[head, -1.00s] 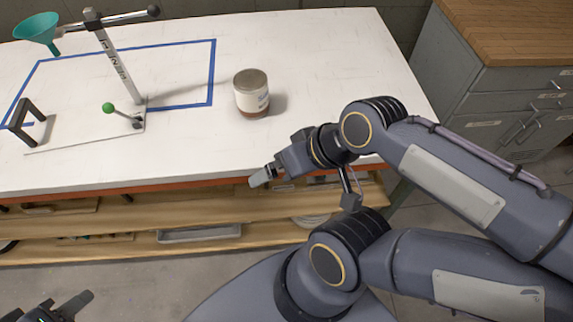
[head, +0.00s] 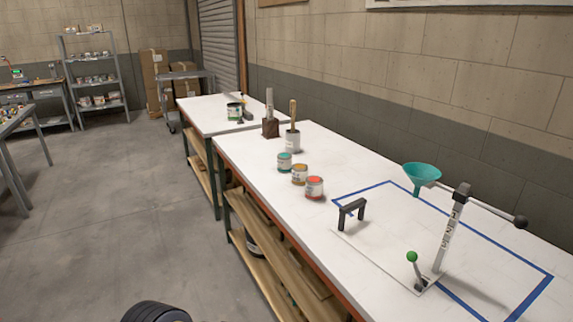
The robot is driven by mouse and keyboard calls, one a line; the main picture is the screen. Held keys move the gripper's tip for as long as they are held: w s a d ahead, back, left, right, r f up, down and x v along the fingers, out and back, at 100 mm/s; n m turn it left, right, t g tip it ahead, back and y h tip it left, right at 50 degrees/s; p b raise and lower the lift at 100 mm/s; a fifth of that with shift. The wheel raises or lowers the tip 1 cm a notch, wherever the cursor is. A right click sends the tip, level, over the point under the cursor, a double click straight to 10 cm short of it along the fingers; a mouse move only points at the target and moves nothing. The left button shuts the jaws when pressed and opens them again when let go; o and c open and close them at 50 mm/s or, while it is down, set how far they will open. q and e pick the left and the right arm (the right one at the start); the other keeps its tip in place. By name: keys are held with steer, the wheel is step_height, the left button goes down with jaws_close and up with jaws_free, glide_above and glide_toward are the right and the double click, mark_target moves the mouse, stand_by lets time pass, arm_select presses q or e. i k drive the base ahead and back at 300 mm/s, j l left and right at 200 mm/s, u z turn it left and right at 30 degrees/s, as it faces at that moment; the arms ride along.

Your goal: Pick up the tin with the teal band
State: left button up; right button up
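The tin with the teal band (head: 284,163) stands upright on the white workbench (head: 262,180), near its front edge, left of the bench's middle. A tin with an orange-yellow band (head: 299,175) stands just right of it, and a tin with a red band (head: 314,188) stands right of that one. The three tins form a slanting row. Nothing holds the teal-banded tin. Neither of my grippers shows in the head view; only a dark rounded part of mine is at the bottom edge.
A press with a lever (head: 447,235), a teal funnel (head: 421,174) and a black bracket (head: 350,212) are to the right. Open floor lies left.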

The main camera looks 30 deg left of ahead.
mark_target(284, 159)
steer(key=i+j, duration=0.25)
steer(key=j, duration=0.3)
steer(key=i+j, duration=0.25)
steer(key=j, duration=0.25)
steer(key=i+j, duration=0.3)
steer(key=j, duration=0.25)
steer(key=i+j, duration=0.25)
steer(key=j, duration=0.3)
steer(key=i+j, duration=0.25)
steer(key=j, duration=0.3)
steer(key=i+j, duration=0.25)
steer(key=j, duration=0.25)
steer(key=i+j, duration=0.25)
steer(key=j, duration=0.3)
steer(key=i+j+z, duration=0.1)
steer(key=i+j, duration=0.2)
steer(key=j, duration=0.25)
steer(key=i+j, duration=0.2)
steer(key=j, duration=0.15)
steer(key=i+j, duration=0.2)
steer(key=j, duration=0.15)
